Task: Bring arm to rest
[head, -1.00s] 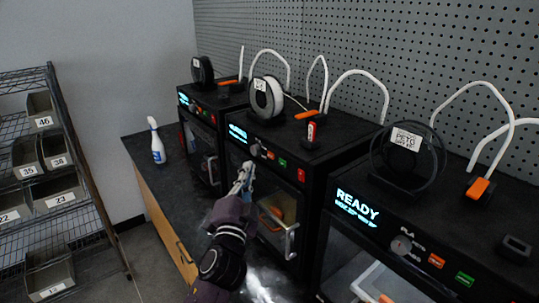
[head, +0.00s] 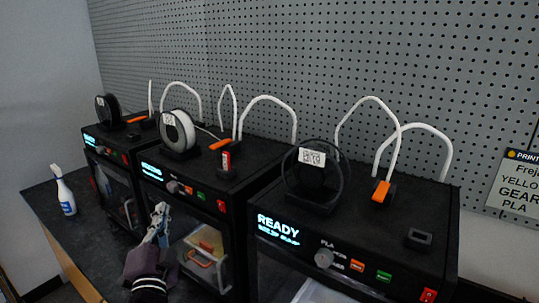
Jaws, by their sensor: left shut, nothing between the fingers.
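My left gripper (head: 160,212) is in the lower left of the head view, in front of the middle printer (head: 205,207). Its fingers are shut and hold nothing. It points up, just below that printer's control panel. The purple and black wrist of my left arm (head: 147,272) comes in from the bottom edge. My right gripper does not show.
Three black printers stand in a row on a dark counter (head: 85,250). The nearest printer (head: 385,245) reads READY; the farthest (head: 105,165) stands left. A white spray bottle (head: 64,192) stands at the counter's left end. A grey pegboard (head: 400,60) and a sign (head: 515,185) are behind.

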